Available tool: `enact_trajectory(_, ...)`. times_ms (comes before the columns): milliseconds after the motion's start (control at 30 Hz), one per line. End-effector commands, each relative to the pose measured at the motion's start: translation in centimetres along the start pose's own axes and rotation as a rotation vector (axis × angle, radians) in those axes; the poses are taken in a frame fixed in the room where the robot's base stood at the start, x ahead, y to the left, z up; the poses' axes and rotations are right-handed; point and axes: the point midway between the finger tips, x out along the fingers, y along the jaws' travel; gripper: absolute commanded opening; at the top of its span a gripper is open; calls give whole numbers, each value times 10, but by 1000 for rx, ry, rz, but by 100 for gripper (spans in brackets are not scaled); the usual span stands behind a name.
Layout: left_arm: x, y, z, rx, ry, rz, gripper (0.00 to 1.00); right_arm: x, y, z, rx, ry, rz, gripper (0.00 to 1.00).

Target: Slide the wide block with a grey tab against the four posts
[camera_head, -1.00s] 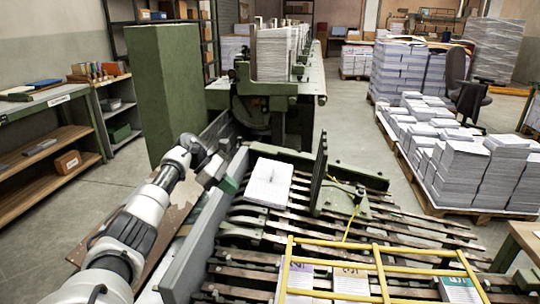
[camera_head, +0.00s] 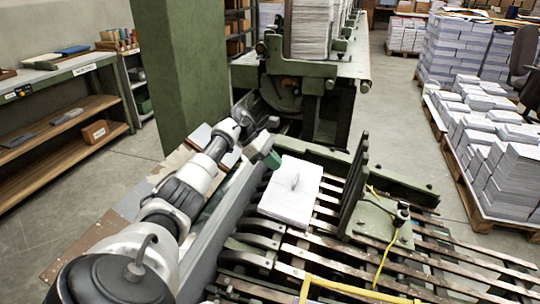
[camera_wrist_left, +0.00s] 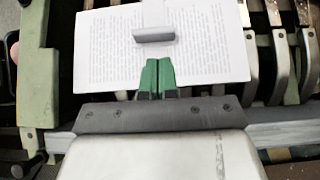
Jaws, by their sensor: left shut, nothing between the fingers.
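The wide block (camera_head: 289,192) is a flat white stack of printed pages with a small grey tab (camera_head: 295,182) standing on top. It lies on the dark slatted bed, left of a dark upright plate. My left gripper (camera_head: 272,159) has green fingertips and is at the block's far left corner. In the left wrist view the gripper (camera_wrist_left: 157,76) is shut and empty, its tips overlapping the edge of the block (camera_wrist_left: 105,50) just short of the tab (camera_wrist_left: 153,35). Whether they touch the block is unclear. I cannot make out four separate posts. My right gripper is not in view.
The dark upright plate (camera_head: 357,190) stands right of the block, with a gap between. A grey rail (camera_head: 222,222) runs along the bed's left side. A yellow frame (camera_head: 340,287) lies at the front. A green machine (camera_head: 300,90) stands behind the bed.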

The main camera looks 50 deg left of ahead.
Motion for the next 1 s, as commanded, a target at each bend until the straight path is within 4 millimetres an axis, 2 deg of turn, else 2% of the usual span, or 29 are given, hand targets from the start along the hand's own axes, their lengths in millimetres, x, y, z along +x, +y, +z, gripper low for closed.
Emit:
enact_trajectory(100,23,0,1,0,-2,-2,0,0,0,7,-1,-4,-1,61)
enact_trajectory(300,47,0,0,-1,-2,0,0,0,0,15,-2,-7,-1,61)
enact_trajectory(833,58,0,2,2,1,1,0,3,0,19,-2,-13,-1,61)
enact_trajectory(1000,74,0,18,3,2,1,0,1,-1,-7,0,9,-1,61)
